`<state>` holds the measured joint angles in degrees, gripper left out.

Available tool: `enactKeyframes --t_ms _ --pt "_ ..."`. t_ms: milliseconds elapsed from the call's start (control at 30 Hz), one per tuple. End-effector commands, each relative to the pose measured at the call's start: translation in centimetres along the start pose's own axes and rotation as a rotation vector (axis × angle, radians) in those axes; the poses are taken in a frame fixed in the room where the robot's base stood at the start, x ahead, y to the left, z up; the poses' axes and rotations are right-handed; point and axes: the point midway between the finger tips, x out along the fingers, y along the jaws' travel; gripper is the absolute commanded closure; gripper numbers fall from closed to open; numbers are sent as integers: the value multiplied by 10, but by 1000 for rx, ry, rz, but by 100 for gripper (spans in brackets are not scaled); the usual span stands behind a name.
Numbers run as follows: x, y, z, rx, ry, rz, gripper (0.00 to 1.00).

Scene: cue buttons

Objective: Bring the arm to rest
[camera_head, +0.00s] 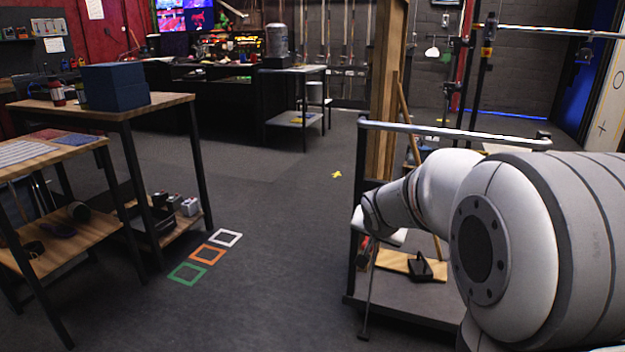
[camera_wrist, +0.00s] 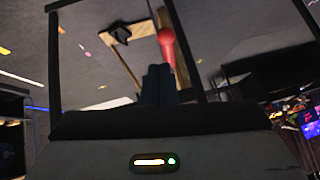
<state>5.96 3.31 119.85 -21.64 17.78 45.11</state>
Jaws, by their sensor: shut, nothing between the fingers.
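My arm (camera_head: 540,240) fills the right side of the head view, large and pale grey, with its narrower part reaching left over a cart. My gripper (camera_wrist: 159,84) shows in the wrist view as dark fingers close together, shut and empty. I cannot make it out in the head view. A red rounded item (camera_wrist: 166,42) shows just past the fingertips in the wrist view. I cannot tell whether it touches them. No cue buttons can be made out.
The cart with a metal rail (camera_head: 455,131) stands beneath and behind my arm, with a wooden board on its lower deck (camera_head: 400,308). Wooden-topped tables (camera_head: 150,104) stand at the left. Green, orange and white squares (camera_head: 208,254) mark the floor.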

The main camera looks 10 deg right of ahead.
Motion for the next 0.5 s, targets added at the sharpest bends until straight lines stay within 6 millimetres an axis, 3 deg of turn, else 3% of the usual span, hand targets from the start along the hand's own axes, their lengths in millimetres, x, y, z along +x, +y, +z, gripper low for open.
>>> enactKeyframes --t_ms 200,500 --pt "-88 -3 -13 -84 -68 27 100" --pt "-214 2 -5 -248 -222 44 100"
